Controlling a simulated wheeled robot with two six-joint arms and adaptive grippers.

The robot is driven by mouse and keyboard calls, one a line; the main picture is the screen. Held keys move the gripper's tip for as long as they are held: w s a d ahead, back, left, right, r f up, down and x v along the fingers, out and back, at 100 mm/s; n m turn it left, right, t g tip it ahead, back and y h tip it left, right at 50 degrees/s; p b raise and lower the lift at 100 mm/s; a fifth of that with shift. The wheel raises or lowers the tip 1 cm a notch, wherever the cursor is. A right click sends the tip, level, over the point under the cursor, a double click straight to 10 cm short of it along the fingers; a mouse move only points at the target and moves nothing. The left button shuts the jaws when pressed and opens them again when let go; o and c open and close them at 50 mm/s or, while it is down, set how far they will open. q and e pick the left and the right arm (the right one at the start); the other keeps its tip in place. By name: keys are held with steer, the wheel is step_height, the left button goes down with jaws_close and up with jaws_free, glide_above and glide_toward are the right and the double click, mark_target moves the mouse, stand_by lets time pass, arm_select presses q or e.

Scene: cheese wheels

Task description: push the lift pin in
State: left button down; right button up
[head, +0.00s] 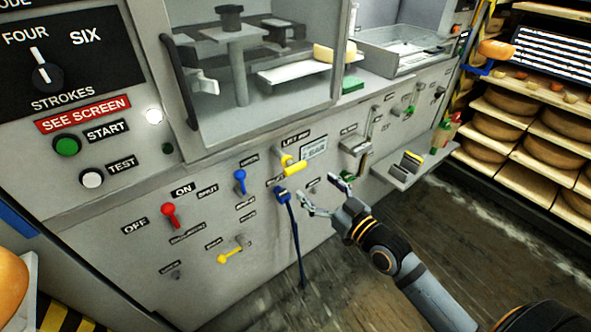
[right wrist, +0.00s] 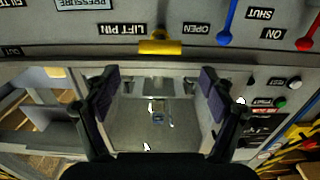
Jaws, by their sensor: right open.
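The lift pin is a yellow handle (head: 294,168) on the grey panel, below the LIFT PIN label, in the head view. It also shows at the top middle of the right wrist view as a yellow bar (right wrist: 160,46), apart from the fingers. Whether the pin is in or out, I cannot tell. My right gripper (head: 321,190) is open and empty, in front of the panel, a little below and right of the yellow handle. In the right wrist view its two dark fingers (right wrist: 157,92) are spread wide. My left gripper is not in view.
A blue handle (head: 240,181) and a red handle (head: 170,215) stand left of the pin. A blue lever (head: 282,194) with a hanging strap is close to my right gripper. A small shelf (head: 400,170) juts out to the right. Cheese racks (head: 520,185) stand far right.

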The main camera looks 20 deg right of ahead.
mark_target(295, 169)
steer(key=b+x, duration=0.1)
steer(key=x, duration=0.8)
steer(key=shift+w+f+b, duration=0.15)
steer(key=shift+w+b, duration=0.1)
steer(key=shift+b, duration=0.1)
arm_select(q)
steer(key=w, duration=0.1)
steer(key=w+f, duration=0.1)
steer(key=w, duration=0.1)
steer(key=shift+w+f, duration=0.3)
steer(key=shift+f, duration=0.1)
